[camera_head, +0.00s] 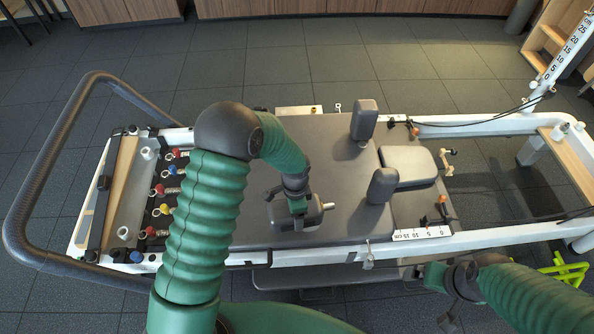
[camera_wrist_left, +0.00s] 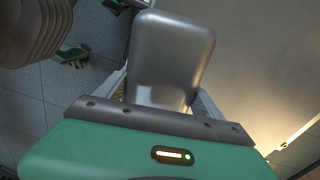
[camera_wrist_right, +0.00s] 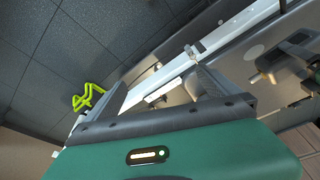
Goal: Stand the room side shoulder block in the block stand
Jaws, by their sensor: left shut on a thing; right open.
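My left gripper (camera_head: 298,208) is over the dark carriage pad, shut on a grey block (camera_head: 312,214) with a small round end at its right. In the left wrist view the grey padded block (camera_wrist_left: 172,55) fills the space between the fingers. Two upright grey shoulder blocks, a far one (camera_head: 364,120) and a near one (camera_head: 382,187), flank the headrest (camera_head: 408,165). I cannot tell the held block's exact kind. I cannot clearly identify the block stand.
The white near rail (camera_head: 480,235) carries a scale. A curved dark foot bar (camera_head: 25,190) and coloured spring ends (camera_head: 165,190) lie at left. A pale box (camera_head: 298,110) is at the far rail. Bright green tubing (camera_head: 568,270) lies at lower right.

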